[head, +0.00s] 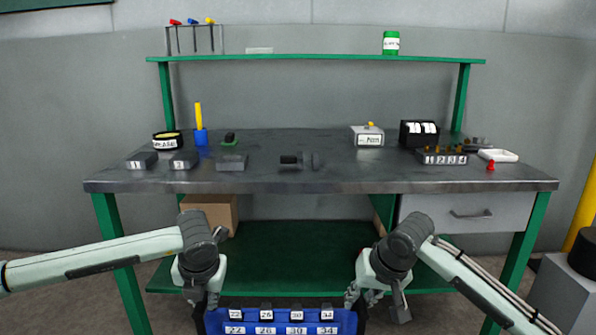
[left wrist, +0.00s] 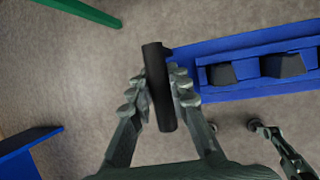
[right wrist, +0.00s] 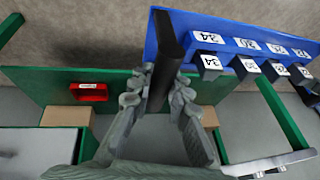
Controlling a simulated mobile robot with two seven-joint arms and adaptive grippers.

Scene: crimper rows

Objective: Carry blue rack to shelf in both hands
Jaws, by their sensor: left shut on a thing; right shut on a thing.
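The blue rack (head: 280,317) is at the bottom edge of the head view, in front of the bench, its lower part cut off. It holds dark blocks with white labels such as 22, 26, 30 and 34. My left gripper (head: 205,303) is at its left end, shut on a black handle (left wrist: 158,88). My right gripper (head: 357,298) is at its right end, shut on the other black handle (right wrist: 165,60). The rack looks about level. A green upper shelf (head: 320,57) runs above the bench; a green lower shelf (head: 300,265) lies under it.
The grey bench top (head: 350,180) carries several tools, blocks and holders. A cardboard box (head: 215,210) stands on the lower shelf's left, and a drawer (head: 470,212) hangs at right. The lower shelf's middle is clear. The upper shelf holds a small rack (head: 194,40) and green can (head: 391,43).

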